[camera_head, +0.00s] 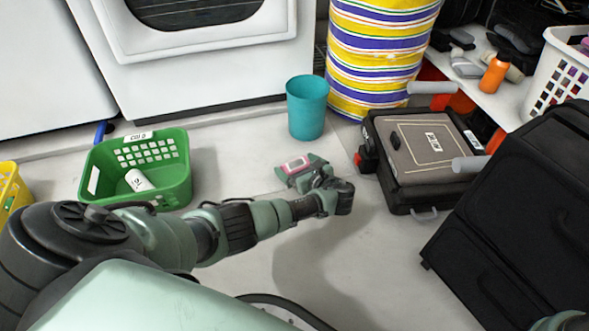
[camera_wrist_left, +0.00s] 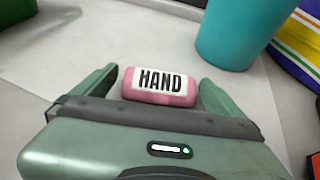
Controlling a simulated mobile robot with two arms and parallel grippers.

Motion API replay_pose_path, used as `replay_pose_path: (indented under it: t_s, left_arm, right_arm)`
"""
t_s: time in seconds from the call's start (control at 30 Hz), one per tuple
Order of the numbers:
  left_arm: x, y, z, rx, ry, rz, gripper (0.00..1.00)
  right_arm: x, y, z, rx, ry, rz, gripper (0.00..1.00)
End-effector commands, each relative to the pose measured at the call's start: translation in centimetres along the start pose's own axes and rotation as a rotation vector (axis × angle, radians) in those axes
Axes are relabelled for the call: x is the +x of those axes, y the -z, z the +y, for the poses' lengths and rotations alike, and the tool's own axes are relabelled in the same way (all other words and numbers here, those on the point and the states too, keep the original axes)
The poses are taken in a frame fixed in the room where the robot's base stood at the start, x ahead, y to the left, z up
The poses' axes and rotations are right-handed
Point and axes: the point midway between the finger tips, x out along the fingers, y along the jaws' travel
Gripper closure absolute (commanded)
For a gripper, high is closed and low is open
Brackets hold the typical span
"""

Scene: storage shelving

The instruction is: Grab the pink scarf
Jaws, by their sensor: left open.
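A small pink block-like item (camera_head: 294,164) with a white label lies on the pale floor in the middle of the head view. In the left wrist view the pink item (camera_wrist_left: 160,86) shows the word "HAND" on its label; no item that is clearly a scarf shows. My left gripper (camera_head: 299,168) is open, with its fingers on either side of the pink item. In the left wrist view there are gaps between my left gripper's fingers (camera_wrist_left: 157,80) and the item's ends. The item's lower edge lies close to the gripper's palm. My right gripper is not in view.
A teal bin (camera_head: 307,108) stands just behind the item, with a striped yellow container (camera_head: 378,60) beyond it. A green basket (camera_head: 180,190) is at left. A black case (camera_head: 425,160) and black suitcase (camera_head: 515,200) are at right. White machines line the back.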

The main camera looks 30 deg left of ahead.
Motion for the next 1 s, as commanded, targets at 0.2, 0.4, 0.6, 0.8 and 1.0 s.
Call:
replay_pose_path:
  t_s: [0.2, 0.4, 0.6, 0.8, 1.0]
  left_arm:
    - [0.0, -0.1, 0.0, 0.0, 0.0, 0.0, 0.22]
    - [-0.1, 0.0, 0.0, 0.0, 0.0, 0.0, 0.49]
    - [-0.1, -0.2, 0.0, 0.0, 0.0, 0.0, 0.5]
    - [-0.7, -1.6, 0.0, 0.0, 0.0, 0.0, 0.5]
    - [-2.0, -4.8, 0.0, 0.0, 0.001, 0.0, 0.5]
  right_arm:
    - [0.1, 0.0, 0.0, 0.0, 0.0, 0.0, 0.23]
    - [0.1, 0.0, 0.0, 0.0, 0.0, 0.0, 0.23]
    - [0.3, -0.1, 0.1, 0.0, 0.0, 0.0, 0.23]
    - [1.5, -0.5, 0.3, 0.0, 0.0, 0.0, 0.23]
    - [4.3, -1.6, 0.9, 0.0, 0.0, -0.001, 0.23]
